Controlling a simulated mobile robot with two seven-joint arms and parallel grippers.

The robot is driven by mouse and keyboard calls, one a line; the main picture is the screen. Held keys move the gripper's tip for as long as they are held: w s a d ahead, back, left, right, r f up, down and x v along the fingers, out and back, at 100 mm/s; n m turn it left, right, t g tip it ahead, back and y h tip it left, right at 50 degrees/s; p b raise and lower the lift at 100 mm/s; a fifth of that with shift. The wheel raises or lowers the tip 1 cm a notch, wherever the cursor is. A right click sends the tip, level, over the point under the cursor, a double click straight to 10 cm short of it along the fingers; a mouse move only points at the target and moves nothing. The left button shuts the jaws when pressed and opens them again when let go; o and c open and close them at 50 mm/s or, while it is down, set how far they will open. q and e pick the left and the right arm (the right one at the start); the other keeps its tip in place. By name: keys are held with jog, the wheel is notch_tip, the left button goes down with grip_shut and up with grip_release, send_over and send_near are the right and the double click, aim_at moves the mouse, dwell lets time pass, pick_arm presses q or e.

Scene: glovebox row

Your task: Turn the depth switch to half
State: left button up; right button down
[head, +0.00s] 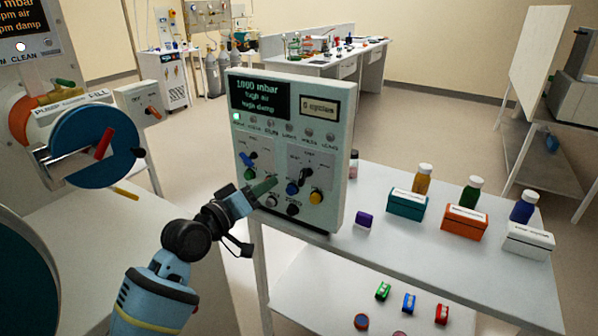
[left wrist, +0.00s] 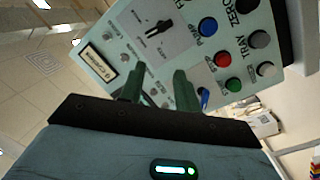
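The control panel (head: 341,150) stands upright on the white table, with a lit screen (head: 260,99) reading 1000 mbar. It has two lever switches: a blue one (head: 250,157) on the left and a black one (head: 304,172) on the right. Their small labels are too blurred for me to tell which is depth. My left gripper (head: 264,187) is in front of the panel's lower left, over the button row. In the left wrist view its two green fingers (left wrist: 158,86) stand apart with nothing between them. The black switch (left wrist: 160,27) lies beyond them; the blue switch (left wrist: 204,98) is partly hidden beside one finger. My right gripper is not in view.
Boxes (head: 406,204) and bottles (head: 423,179) stand on the table to the right. A machine with a blue round door (head: 95,160) is at the left.

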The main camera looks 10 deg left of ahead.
aim_at(302, 173)
pick_arm(q)
jog(key=d+m, duration=0.1)
jog(key=m, duration=0.2)
jog(key=d+m+y, duration=0.1)
jog(key=d+m, duration=0.1)
jog(key=d+m+t+y, duration=0.1)
jog(key=d+m, duration=0.1)
jog(key=m, duration=0.1)
jog(key=shift+w+r+m+p, duration=0.15)
jog(key=shift+w+m+p, duration=0.15)
jog(key=shift+p, duration=0.1)
jog(key=shift+x, duration=3.9)
grip_shut()
